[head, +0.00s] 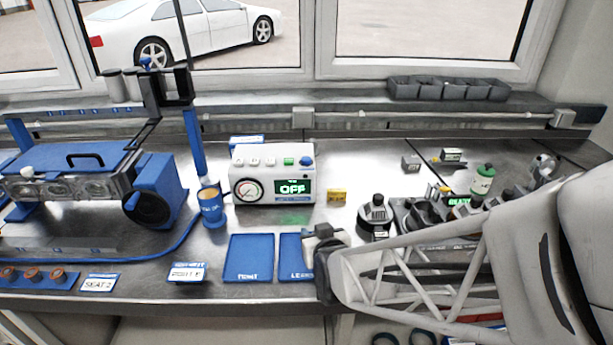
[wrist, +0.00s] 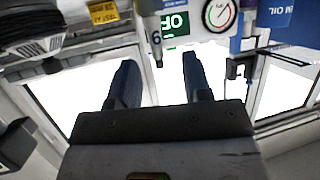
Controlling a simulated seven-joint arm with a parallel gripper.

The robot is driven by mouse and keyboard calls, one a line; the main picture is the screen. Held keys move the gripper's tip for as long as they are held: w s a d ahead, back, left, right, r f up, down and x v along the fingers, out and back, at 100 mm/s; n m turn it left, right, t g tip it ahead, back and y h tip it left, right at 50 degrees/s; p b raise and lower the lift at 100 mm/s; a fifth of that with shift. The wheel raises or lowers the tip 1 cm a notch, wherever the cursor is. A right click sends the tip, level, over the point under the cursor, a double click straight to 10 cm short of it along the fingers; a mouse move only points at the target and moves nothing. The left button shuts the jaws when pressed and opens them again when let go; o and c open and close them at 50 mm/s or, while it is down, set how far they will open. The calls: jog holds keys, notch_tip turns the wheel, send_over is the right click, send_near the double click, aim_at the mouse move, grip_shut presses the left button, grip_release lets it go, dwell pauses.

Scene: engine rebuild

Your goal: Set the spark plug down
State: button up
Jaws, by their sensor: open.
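My gripper (head: 323,236) is in the head view above the right-hand blue mat (head: 292,262), partly covering that mat and its lettering.
A white tester (head: 273,175) reading OFF stands behind the mats, with a yellow block (head: 337,195) to its right. A second blue mat (head: 249,258) lies left. A blue cup (head: 210,205) stands near the engine (head: 90,187). Dark parts (head: 420,213) crowd the right.

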jog(key=shift+x, duration=1.95)
grip_shut()
